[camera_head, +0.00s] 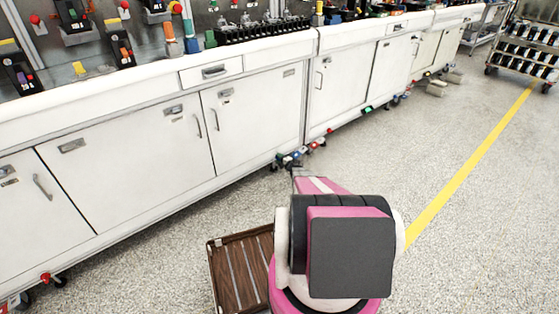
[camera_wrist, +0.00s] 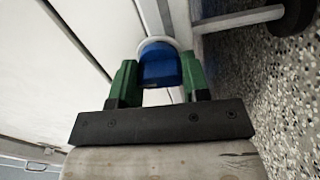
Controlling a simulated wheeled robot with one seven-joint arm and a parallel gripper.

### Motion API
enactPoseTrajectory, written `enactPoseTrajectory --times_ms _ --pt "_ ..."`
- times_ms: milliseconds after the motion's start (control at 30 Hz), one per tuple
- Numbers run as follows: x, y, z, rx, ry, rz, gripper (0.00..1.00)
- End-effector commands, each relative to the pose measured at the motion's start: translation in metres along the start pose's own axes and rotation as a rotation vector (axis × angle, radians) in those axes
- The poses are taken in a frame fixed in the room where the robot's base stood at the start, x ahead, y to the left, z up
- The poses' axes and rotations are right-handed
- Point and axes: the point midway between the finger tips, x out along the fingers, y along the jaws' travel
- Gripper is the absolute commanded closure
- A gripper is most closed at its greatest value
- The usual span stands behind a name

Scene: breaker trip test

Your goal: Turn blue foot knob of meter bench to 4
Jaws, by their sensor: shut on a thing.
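The blue foot knob (camera_wrist: 160,66) shows in the wrist view, set on a round white collar at the foot of the white bench. My gripper (camera_wrist: 158,80) has its two green fingers on either side of the blue knob, shut on it. The knob's number marks cannot be read in either view. In the head view, my pink and black arm reaches toward the bench foot, where a blue knob (camera_head: 291,158) shows small near my wrist. My fingertips are hard to make out there.
White bench cabinets (camera_head: 255,120) run along the left and back. A red foot knob (camera_head: 46,277) shows at the lower left and a green one (camera_head: 368,109) farther right. A brown slatted crate (camera_head: 236,272) is beside my arm. Speckled floor is open right, with a yellow line (camera_head: 470,165).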

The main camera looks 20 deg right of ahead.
Motion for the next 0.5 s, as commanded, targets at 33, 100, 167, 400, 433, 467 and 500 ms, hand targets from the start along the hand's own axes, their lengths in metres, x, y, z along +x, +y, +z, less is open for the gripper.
enactPoseTrajectory --times_ms 33,100,167,400,433,467,500 --pt "-0.0018 -0.0007 -0.0007 -0.006 0.000 -0.001 0.81" --pt "-0.0019 -0.0008 -0.0006 -0.010 0.000 -0.001 0.81" --pt "-0.0019 -0.0008 -0.0006 -0.012 0.000 -0.001 0.81" --pt "-0.0020 -0.0008 -0.0007 -0.011 0.000 -0.001 0.81" --pt "-0.0020 -0.0008 -0.0007 -0.011 0.000 -0.001 0.81" --pt "-0.0020 -0.0008 -0.0007 -0.011 0.000 -0.001 0.81" --pt "-0.0020 -0.0008 -0.0007 -0.011 0.000 -0.001 0.44"
